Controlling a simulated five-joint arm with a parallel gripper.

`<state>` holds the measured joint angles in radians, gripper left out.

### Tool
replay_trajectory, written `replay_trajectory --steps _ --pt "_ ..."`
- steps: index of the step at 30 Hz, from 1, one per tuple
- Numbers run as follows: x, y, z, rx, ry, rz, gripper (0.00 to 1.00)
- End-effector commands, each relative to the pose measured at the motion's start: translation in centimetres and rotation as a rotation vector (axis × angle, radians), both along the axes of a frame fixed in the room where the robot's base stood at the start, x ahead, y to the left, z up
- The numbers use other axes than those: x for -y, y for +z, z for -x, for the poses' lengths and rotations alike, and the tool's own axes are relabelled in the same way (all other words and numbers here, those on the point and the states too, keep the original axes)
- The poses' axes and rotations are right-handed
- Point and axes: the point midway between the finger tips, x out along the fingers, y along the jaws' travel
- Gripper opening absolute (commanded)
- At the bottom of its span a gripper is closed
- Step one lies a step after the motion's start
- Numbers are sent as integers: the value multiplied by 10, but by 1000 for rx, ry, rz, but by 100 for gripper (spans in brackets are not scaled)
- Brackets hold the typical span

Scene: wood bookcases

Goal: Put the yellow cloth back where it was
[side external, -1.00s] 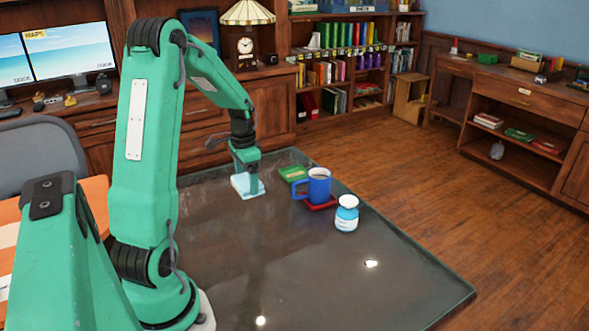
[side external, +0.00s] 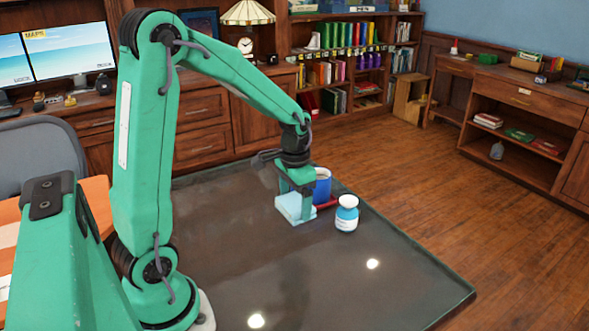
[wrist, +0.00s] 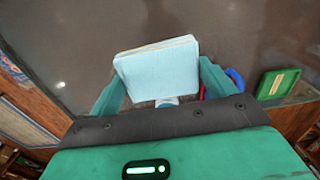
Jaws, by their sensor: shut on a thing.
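My gripper (side external: 296,204) is shut on a light blue folded cloth (side external: 288,211) and holds it low over the dark table, left of the blue mug. In the wrist view the cloth (wrist: 160,72) is a flat square between both fingers, with a tan edge along its top. I see no cloth that looks plainly yellow. I cannot tell whether the held cloth touches the table.
The blue mug (side external: 323,186), partly hidden by my gripper, stands on a red coaster (side external: 330,202). A white and blue bottle (side external: 347,214) stands close at right. A green tray (wrist: 278,84) shows in the wrist view. The table's front (side external: 330,280) is clear.

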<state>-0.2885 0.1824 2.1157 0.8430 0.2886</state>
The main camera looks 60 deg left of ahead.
Motion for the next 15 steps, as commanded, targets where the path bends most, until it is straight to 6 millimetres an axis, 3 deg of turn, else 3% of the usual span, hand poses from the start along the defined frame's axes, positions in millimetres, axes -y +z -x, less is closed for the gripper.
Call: replay_trajectory --steps 9,15 --pt "79 7 8 1 -8 0 61" --pt "114 10 19 0 -5 0 61"
